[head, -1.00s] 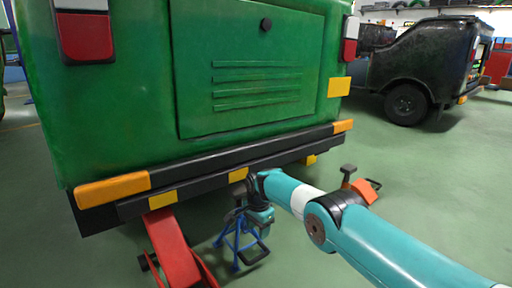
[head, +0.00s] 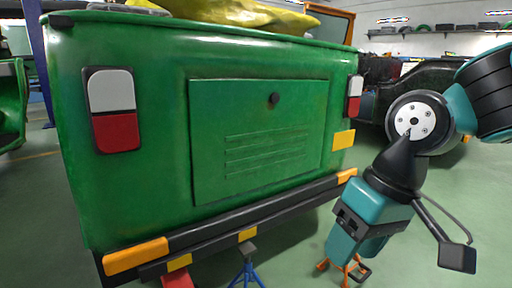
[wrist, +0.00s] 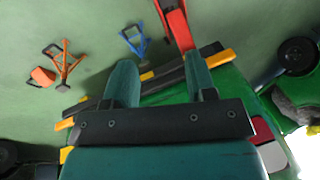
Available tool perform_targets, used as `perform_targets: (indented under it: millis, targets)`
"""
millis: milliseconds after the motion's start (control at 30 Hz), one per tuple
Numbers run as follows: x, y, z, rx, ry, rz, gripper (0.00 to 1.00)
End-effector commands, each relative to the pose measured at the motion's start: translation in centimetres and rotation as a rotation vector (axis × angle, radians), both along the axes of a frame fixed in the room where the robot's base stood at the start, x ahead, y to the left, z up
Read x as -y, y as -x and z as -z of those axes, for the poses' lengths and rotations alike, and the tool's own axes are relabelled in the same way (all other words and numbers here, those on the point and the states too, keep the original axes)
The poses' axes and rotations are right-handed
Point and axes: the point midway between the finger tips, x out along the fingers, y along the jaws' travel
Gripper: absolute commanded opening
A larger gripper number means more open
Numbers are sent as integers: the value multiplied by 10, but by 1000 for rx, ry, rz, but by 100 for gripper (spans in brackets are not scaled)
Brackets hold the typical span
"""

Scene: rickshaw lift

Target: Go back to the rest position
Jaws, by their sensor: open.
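My gripper (head: 358,250) hangs at the right of the head view, raised in front of the green rickshaw's rear and pointing down. In the wrist view its two teal fingers (wrist: 160,78) are apart with nothing between them. The blue jack stand (head: 246,270) stands upright by the rear bumper (head: 230,222), its lower part cut off in the head view. It also shows whole in the wrist view (wrist: 133,41), apart from the fingers. I cannot tell whether its top touches the rickshaw (head: 160,60).
A red floor jack (wrist: 175,27) reaches to the bumper left of the blue stand in the head view. An orange stand (head: 347,270) is on the floor below my gripper. A dark vehicle (head: 425,85) is behind my arm at right. Green floor is open at lower right.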

Motion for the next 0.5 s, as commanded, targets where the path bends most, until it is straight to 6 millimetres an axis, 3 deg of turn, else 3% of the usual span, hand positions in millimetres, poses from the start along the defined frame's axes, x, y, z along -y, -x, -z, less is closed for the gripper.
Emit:
perform_targets:
  millis: [33, 233, 500]
  targets:
    - [5, 21, -12, 13, -12, -34, 51]
    - [16, 89, -20, 56, -55, -169, 51]
    - [15, 87, -85, 52, -53, -171, 51]
